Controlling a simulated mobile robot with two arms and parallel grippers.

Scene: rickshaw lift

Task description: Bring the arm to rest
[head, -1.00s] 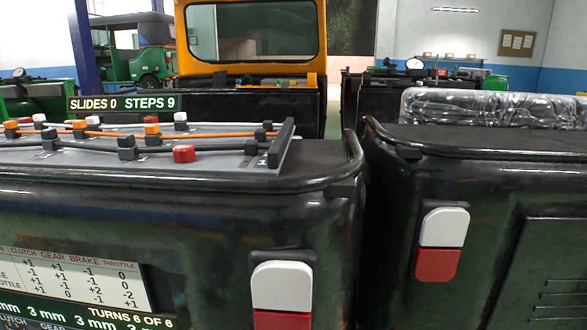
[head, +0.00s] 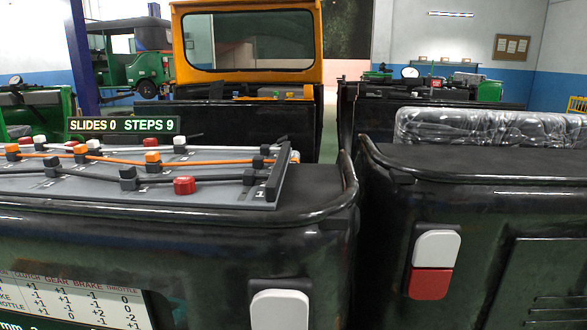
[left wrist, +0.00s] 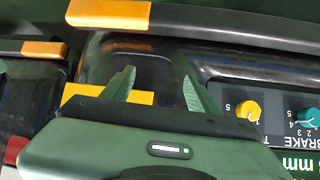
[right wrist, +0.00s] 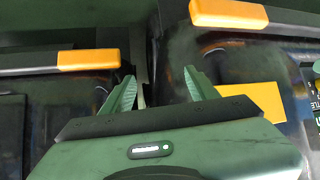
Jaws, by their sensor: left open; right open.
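Neither arm shows in the head view. In the left wrist view my left gripper (left wrist: 160,88) is open, its two green fingers apart with nothing between them. It hangs over a dark panel with a yellow patch (left wrist: 140,97), left of a yellow knob (left wrist: 247,111) and a teal knob (left wrist: 306,116). In the right wrist view my right gripper (right wrist: 158,90) is open and empty. It is over the gap between two dark bodies, left of a yellow patch (right wrist: 252,103).
A grey board (head: 215,193) with cables, black blocks and a red block (head: 184,186) lies on the left black body (head: 200,245). A second black body (head: 480,220) stands at right, a narrow gap between. A yellow-framed cab (head: 245,78) stands behind. A sign (head: 123,125) reads SLIDES 0, STEPS 9.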

